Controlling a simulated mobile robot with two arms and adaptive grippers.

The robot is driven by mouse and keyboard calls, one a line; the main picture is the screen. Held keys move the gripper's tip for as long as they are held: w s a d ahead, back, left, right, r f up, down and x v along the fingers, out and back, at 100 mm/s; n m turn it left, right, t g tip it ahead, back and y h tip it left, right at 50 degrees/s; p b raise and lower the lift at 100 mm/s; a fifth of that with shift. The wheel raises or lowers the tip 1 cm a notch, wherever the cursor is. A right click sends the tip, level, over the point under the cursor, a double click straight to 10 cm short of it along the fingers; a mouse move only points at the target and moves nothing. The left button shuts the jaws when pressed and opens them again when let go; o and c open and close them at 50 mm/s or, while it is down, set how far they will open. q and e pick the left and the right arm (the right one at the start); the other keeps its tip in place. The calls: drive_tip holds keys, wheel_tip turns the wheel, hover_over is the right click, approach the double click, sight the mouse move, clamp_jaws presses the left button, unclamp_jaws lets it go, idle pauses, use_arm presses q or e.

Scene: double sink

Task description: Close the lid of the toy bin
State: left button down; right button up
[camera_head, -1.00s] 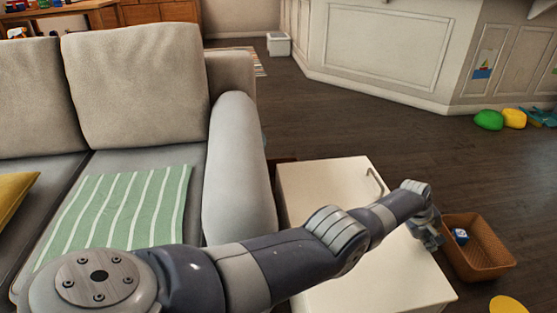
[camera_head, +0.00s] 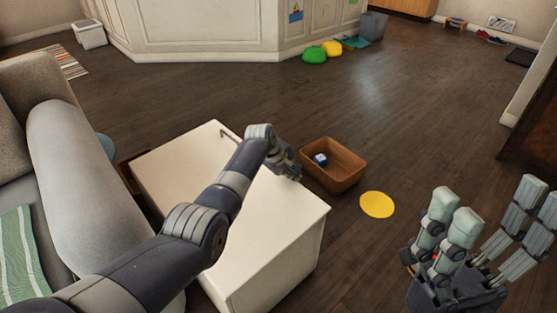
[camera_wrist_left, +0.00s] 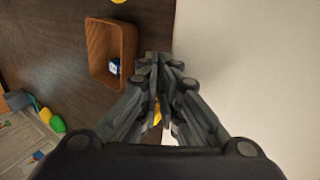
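A white box-like chest (camera_head: 285,222) with a flat top and a small curved handle (camera_head: 229,135) stands beside the sofa. Its top lies flat. An open brown basket (camera_head: 342,178) sits on the floor past its right corner, with a blue-and-white cube (camera_head: 320,159) inside. I cannot tell for certain which of them is the toy bin. My left gripper (camera_head: 292,172) is above the chest's far right edge, near the basket. In the left wrist view its fingertips (camera_wrist_left: 160,62) come together with nothing visible between them. My right gripper (camera_head: 490,225) is spread open and empty at lower right.
A yellow disc (camera_head: 377,204) lies on the floor right of the basket. The sofa (camera_head: 85,185) borders the chest on the left. Green (camera_head: 315,54) and yellow (camera_head: 332,48) toys lie by the far counter. Floor between is clear.

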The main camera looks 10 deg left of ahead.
use_arm(q)
drive_tip(key=v, duration=1)
drive_tip(key=shift+s+a, duration=0.2)
drive_tip(key=shift+a, duration=0.05)
